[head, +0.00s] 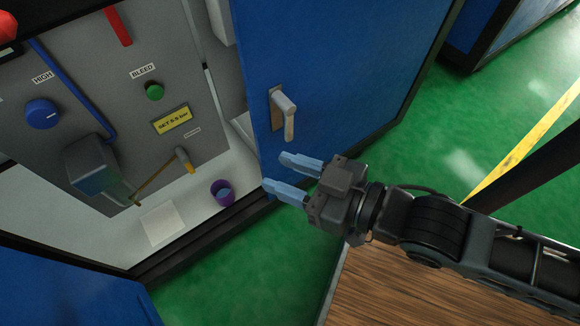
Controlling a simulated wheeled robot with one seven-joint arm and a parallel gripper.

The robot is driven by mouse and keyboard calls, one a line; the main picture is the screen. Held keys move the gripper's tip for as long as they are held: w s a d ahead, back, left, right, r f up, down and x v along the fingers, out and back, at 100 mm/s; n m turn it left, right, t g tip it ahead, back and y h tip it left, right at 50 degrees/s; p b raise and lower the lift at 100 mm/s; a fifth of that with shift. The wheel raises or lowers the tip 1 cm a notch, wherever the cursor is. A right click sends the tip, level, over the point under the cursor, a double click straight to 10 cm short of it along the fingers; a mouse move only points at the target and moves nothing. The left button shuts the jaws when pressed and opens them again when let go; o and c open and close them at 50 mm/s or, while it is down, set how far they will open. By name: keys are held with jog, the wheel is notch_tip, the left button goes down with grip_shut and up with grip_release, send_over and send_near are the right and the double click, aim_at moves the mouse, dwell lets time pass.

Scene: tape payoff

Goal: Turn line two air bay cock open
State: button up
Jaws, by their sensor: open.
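An open blue cabinet bay shows a grey panel (60,90) at the left in the head view. A blue round knob (42,113) sits under the label HIGH, and a green knob (154,92) under BLEED. My gripper (276,175) is open and empty, right of the panel and in front of the lower part of the open door. Its fingers point left toward the bay, apart from the panel.
The blue door (330,60) with its handle (285,112) stands open behind my gripper. Another blue door (70,295) is at lower left. A purple cup (222,192) and white sheet (162,224) lie on the bay floor. A yellow tag (173,120) reads about 5.5 bar.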

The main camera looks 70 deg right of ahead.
jog(key=s+a+r+n+y, duration=0.1)
jog(key=s+a+r+y, duration=0.15)
jog(key=s, duration=0.75)
notch_tip(320, 180, up, 34)
jog(key=d+p, duration=0.1)
jog(key=p, duration=3.3)
jog(key=shift+g+h, duration=0.4)
jog(key=shift+h, duration=0.05)
jog(key=shift+w+f, duration=0.1)
jog(key=shift+f, duration=0.1)
